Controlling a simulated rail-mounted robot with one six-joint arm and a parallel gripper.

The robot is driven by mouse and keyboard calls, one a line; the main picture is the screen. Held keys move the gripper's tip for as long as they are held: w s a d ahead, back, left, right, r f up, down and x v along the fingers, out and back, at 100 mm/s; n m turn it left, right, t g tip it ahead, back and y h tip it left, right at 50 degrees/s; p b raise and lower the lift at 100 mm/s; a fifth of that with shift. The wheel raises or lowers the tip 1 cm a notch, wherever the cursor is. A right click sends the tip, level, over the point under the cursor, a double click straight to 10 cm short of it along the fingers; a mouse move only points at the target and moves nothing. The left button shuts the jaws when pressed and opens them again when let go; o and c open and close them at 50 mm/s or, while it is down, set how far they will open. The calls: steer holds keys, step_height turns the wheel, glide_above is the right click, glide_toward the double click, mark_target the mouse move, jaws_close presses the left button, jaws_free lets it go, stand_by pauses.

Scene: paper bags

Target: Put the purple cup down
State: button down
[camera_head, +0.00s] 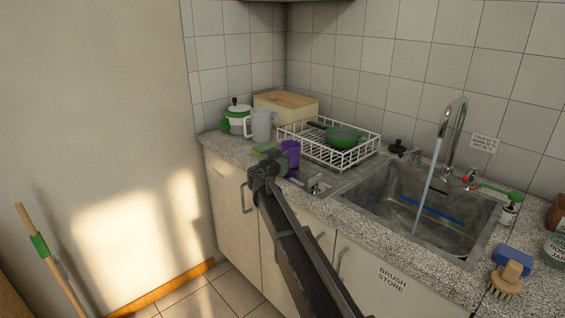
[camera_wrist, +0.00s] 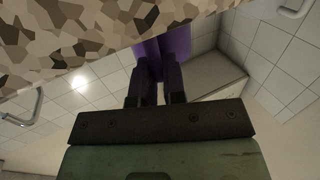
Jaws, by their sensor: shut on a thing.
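The purple cup (camera_head: 290,151) is at the front part of the counter, left of the sink, and looks upright. In the wrist view its purple side (camera_wrist: 177,43) shows past the fingertips. My gripper (camera_wrist: 160,74) is shut on the cup; in the head view my gripper (camera_head: 277,162) reaches it from the front. I cannot tell whether the cup's base touches the counter, as my gripper and arm hide its lower part.
A white dish rack (camera_head: 352,158) holding a green pan (camera_head: 342,137) stands close behind the cup. A grey jug (camera_head: 262,125), a green-and-white pot (camera_head: 238,116) and a wooden box (camera_head: 286,104) stand at the back left. A sink (camera_head: 400,205) with running water is right.

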steer(key=shift+f, duration=0.2)
steer(key=c, duration=1.2)
jaws_free()
steer(key=shift+r, duration=0.1)
steer(key=shift+r, duration=0.3)
steer(key=v, duration=1.2)
steer(key=shift+f, duration=0.15)
